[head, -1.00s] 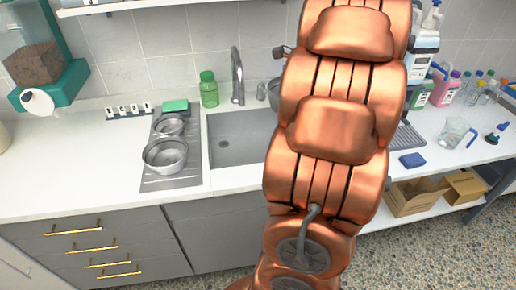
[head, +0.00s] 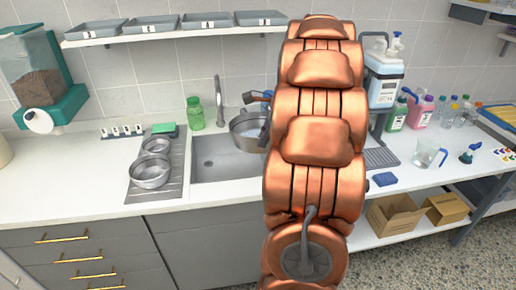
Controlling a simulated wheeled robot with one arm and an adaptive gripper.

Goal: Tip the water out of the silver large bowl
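A large silver bowl (head: 243,136) is over the right part of the sink (head: 209,165), partly hidden behind my arm. A bluish patch shows inside it near my arm; I cannot tell if it is water. My gripper (head: 248,107) is at the bowl's back rim and appears shut on it, though the fingertips are small and mostly hidden. The bowl's exact tilt is hard to tell.
Two other silver bowls, a smaller one (head: 155,146) and a wider one (head: 150,174), stand on the drainboard (head: 142,194). A jug (head: 428,153) and several bottles are at right.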

